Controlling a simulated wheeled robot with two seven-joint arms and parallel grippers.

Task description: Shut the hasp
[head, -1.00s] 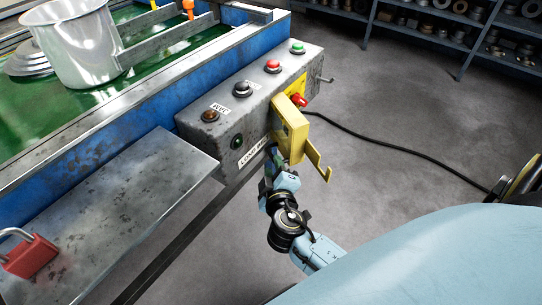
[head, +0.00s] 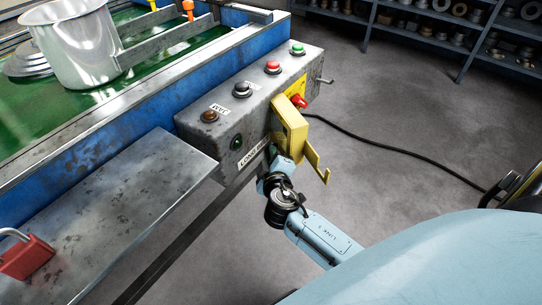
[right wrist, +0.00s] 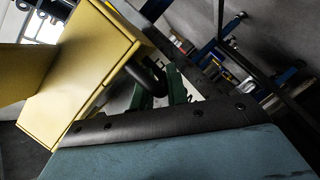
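The yellow hasp housing (head: 290,124) hangs on the right end of the grey control box. Its bent yellow flap (head: 316,163) sticks out to the lower right, standing away from the housing. In the right wrist view the yellow housing (right wrist: 85,70) fills the upper left, with a flat yellow plate (right wrist: 22,75) at the left edge. My right gripper (head: 283,167) is just below the housing, its fingers mostly hidden behind it. I cannot tell its opening or whether it touches. My left gripper is not in view.
A steel pot (head: 75,45) stands on the green conveyor.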

